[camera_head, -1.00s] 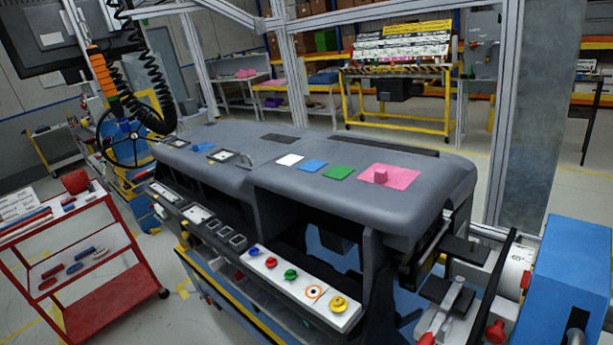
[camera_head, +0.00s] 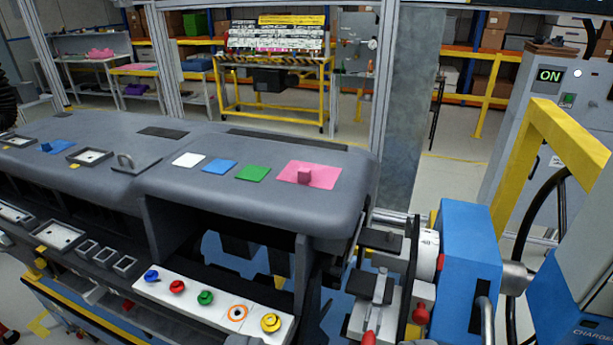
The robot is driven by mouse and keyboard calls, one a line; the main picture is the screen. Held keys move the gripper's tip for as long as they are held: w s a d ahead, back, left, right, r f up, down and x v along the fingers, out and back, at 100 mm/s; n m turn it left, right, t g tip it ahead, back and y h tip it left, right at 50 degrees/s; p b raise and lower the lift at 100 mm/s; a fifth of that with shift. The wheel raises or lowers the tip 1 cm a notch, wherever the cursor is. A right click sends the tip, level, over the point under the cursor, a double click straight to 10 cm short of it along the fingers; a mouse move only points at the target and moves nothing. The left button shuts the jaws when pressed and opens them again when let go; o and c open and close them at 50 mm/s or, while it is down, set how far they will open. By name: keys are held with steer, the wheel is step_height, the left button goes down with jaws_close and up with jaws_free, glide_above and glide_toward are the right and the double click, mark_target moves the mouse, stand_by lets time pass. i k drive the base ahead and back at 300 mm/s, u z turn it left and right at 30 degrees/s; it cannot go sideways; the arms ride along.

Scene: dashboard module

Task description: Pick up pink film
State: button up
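The pink film (camera_head: 322,175) is a flat pink sheet on the top right of the grey dashboard module (camera_head: 215,198). A small dark pink block (camera_head: 304,174) stands up from its left half. Green (camera_head: 252,173), blue (camera_head: 219,168) and white (camera_head: 188,160) squares lie in a row to its left. My gripper is not visible in this view, so its opening and contents cannot be seen.
A white strip (camera_head: 220,304) with several coloured knobs runs along the module's front. The dashboard top around the squares is largely clear.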

mark_target(317, 175)
steer(key=u, duration=0.1)
steer(key=i, duration=1)
steer(key=z, duration=0.1)
